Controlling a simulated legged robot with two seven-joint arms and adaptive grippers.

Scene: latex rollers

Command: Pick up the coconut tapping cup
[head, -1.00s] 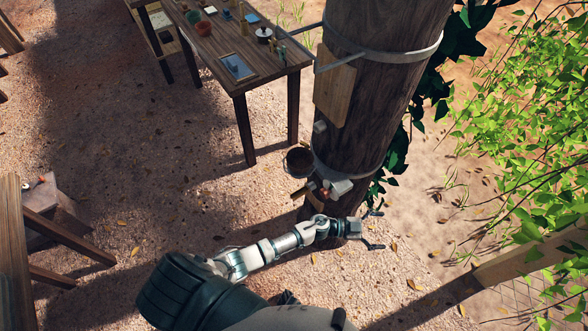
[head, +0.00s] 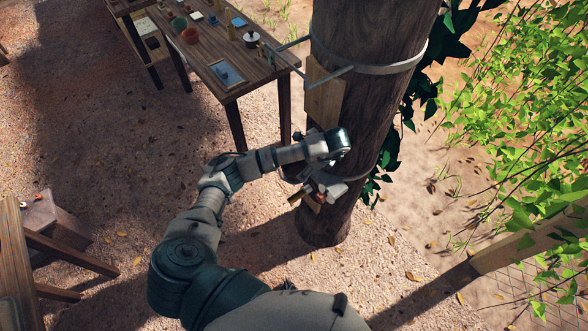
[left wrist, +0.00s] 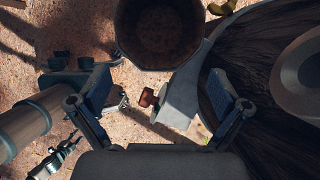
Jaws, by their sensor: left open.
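The coconut tapping cup (left wrist: 160,32) is a dark brown round bowl with a paler rim. It shows at the top middle of the left wrist view, cut off by the edge, beside the tree trunk (left wrist: 262,75). My left gripper (left wrist: 165,108) is open, its two fingers spread below the cup in that picture, with nothing between the tips; I see no contact. My right gripper cannot be made out.
A grey bracket with a red-brown end (left wrist: 147,97) sits close to the fingers. A wooden board (head: 324,95) and metal band (head: 375,58) are on the trunk. A work table (head: 205,48) stands behind left, a stool (head: 45,215) far left. Leaves fill the right.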

